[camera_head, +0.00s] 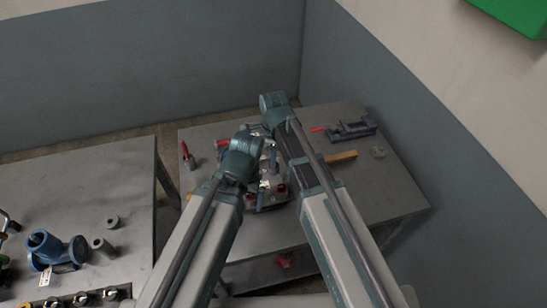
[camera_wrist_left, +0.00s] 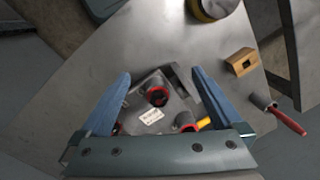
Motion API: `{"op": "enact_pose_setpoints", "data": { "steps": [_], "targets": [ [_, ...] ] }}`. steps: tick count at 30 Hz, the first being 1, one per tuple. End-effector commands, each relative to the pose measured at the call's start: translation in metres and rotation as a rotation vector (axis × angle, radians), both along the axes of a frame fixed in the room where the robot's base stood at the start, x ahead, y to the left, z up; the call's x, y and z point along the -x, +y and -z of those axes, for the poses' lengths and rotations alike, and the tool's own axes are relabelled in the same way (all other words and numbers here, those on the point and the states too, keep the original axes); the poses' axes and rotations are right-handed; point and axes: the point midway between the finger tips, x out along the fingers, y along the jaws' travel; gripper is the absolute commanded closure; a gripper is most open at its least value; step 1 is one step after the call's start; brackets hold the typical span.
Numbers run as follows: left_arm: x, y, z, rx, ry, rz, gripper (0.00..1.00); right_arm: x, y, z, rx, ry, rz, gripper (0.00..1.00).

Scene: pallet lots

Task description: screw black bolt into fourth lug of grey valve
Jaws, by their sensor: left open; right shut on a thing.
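My left gripper (camera_head: 262,198) is low over the right-hand table. In the left wrist view its two blue fingers (camera_wrist_left: 163,82) are spread wide, with nothing clamped between them. Between and beyond them lies a grey part (camera_wrist_left: 147,117) with a white label and red-rimmed round ports, which may be the grey valve. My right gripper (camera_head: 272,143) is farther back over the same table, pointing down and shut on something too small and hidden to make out. I cannot pick out the black bolt or the separate lugs.
A blue vise-like tool (camera_head: 352,130) and a yellow-brown bar (camera_head: 342,156) lie right of my arms. A red-handled tool (camera_head: 187,152) stands at the table's left edge. A blue valve (camera_head: 52,249) sits on the left table. The right table's front right is clear.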

Motion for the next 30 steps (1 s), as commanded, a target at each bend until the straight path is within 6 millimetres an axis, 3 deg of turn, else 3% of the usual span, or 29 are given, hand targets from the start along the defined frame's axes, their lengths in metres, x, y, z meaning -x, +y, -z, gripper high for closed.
{"op": "enact_pose_setpoints", "data": {
  "steps": [5, 21, 30],
  "targets": [
    [0.0, 0.0, 0.0002, 0.0, 0.0, 0.0, 0.0, 0.0001, 0.0001, 0.0002, 0.0, 0.0, 0.139, 1.0],
    [0.0001, 0.0, 0.0008, 0.0, 0.0, 0.0, 0.0, 0.0002, 0.0001, 0.0008, 0.0, 0.001, 0.906, 1.0],
    [0.0001, 0.0, 0.0008, 0.0, 0.0, 0.0, 0.0, 0.0003, 0.0001, 0.0008, 0.0, 0.001, 1.053, 1.0]
  ]
}}
